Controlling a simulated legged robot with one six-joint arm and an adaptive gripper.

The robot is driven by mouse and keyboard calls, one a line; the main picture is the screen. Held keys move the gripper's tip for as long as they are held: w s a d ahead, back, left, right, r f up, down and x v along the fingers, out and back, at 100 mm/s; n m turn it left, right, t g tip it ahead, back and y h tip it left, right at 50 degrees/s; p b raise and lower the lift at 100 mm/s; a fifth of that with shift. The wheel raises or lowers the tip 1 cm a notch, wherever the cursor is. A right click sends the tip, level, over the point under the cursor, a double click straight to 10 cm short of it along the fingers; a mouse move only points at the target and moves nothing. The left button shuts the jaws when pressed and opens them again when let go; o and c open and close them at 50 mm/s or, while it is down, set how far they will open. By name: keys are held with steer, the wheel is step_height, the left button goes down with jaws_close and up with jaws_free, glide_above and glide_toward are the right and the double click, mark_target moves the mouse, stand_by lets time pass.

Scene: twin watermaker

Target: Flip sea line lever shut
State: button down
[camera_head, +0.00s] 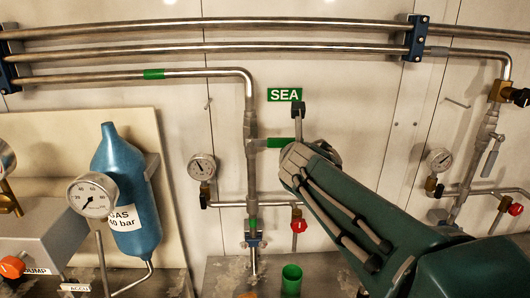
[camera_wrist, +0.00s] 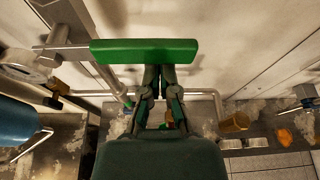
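The sea line lever is a green bar (camera_head: 280,142) that stands out level to the right from the upright sea pipe (camera_head: 251,180), below the green SEA sign (camera_head: 284,95). In the wrist view the lever (camera_wrist: 145,51) crosses the upper middle. My gripper (camera_wrist: 160,72) has its two dark fingers close together, with their tips at the lever's lower edge in that picture. I cannot tell if they touch it. In the head view my wrist hides the lever's right end, and a dark finger-like tip (camera_head: 298,109) shows above it.
A pressure gauge (camera_head: 202,167) and a red-knobbed valve (camera_head: 299,225) sit on the low branch pipe. A blue gas bottle (camera_head: 130,190) stands to the left. A green cup (camera_head: 291,279) is below. Another pipe with a gauge (camera_head: 441,160) is at right.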

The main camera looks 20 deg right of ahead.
steer(key=v, duration=1.2)
stand_by(0.3)
steer(key=s+a+f+m+g+y, duration=0.1)
steer(key=s+a+f+m+g, duration=0.1)
steer(key=f+m, duration=0.4)
steer(key=s+a+f+m+g+y, duration=0.2)
steer(key=s+f+m, duration=0.3)
steer(key=m, duration=1.1)
steer(key=s+a+f+m+g+y, duration=0.1)
steer(key=s+a+f+m+g, duration=0.2)
steer(key=f+m, duration=0.5)
steer(key=s+m, duration=0.1)
steer(key=m, duration=0.1)
steer(key=shift+s+a+m+g+y, duration=0.2)
steer(key=shift+m+g+y, duration=0.1)
steer(key=shift+m+g, duration=0.1)
